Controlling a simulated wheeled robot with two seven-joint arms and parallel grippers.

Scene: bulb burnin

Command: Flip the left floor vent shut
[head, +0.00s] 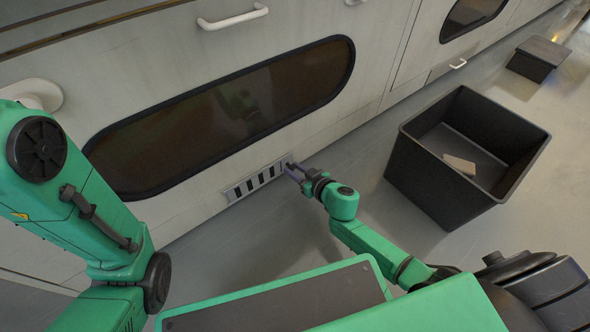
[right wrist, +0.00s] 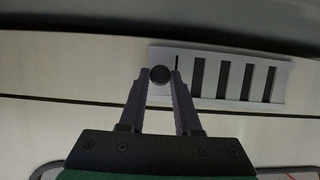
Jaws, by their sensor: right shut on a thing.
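The left floor vent (head: 258,181) is a pale plate with several dark slots, low on the grey wall panel under the long dark window. It also shows in the right wrist view (right wrist: 285,80). My right gripper (head: 292,168) is at the vent's right end in the head view. In the right wrist view my right gripper (right wrist: 161,78) is shut on a dark round knob (right wrist: 160,74) at the end of the vent plate. The slots look dark. My left arm shows at the left of the head view, but its gripper is not visible.
A black open bin (head: 415,165) with a small tan block (head: 459,165) in it stands on the floor to the right. A dark lidded box (head: 538,58) is farther back. White handles (head: 233,18) stick out from the wall.

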